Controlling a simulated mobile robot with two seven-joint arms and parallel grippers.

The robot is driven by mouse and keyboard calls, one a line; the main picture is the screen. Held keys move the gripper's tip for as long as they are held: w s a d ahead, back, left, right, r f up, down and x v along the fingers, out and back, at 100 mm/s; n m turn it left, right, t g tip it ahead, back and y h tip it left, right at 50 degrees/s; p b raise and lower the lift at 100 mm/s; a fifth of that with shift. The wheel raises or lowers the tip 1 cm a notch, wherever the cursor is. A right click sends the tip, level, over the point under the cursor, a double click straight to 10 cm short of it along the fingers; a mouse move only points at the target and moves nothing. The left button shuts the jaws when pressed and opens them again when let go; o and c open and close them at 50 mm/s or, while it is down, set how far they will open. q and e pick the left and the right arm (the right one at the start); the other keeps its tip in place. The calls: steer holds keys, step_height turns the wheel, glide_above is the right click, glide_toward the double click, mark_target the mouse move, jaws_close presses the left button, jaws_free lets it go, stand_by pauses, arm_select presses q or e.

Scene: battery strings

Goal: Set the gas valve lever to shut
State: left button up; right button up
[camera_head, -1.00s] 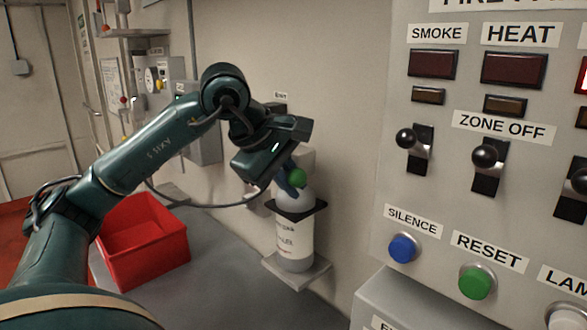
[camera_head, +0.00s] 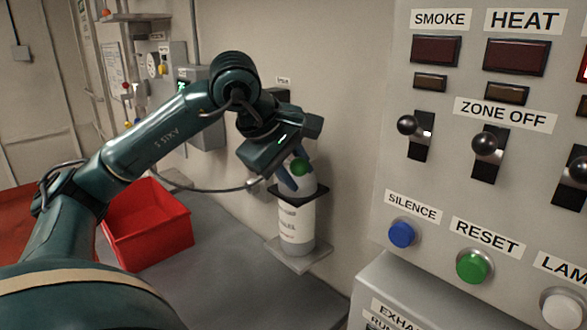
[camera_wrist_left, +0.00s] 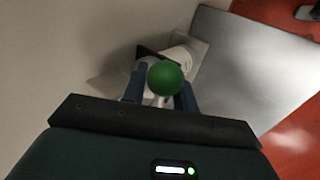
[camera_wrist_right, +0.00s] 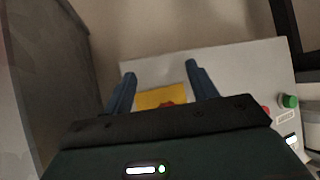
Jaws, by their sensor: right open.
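A green ball knob (camera_head: 299,167) shows in front of the rounded top of a white labelled cylinder (camera_head: 296,225). In the left wrist view the knob (camera_wrist_left: 165,78) hides most of the stem beneath it. I take it for the end of the valve lever; the lever's angle is hard to read. My left gripper (camera_head: 292,174) has its blue fingers close on both sides of the knob, and they look closed to about its width. My right gripper (camera_wrist_right: 160,82) is open and empty, in front of a yellow patch with a red part (camera_wrist_right: 160,98).
A grey alarm panel (camera_head: 390,165) with switches and buttons fills the right. A red bin (camera_head: 150,228) stands on the grey surface at left. Grey wall boxes (camera_head: 205,125) and a cable lie behind my left arm. A green button (camera_wrist_right: 290,101) shows in the right wrist view.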

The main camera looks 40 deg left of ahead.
arm_select(q)
steer(key=shift+a, duration=0.1)
steer(key=shift+s+r, duration=0.1)
steer(key=shift+r, duration=0.05)
steer(key=p+v, duration=0.1)
steer(key=v, duration=1.1)
steer(key=shift+s+r+p, duration=0.2)
steer(key=shift+r+p, duration=0.1)
steer(key=shift+r, duration=0.05)
arm_select(e)
steer(key=shift+s+d, duration=0.25)
steer(key=shift+s, duration=0.05)
steer(key=shift+w+d+r, duration=0.1)
steer(key=shift+r, duration=0.05)
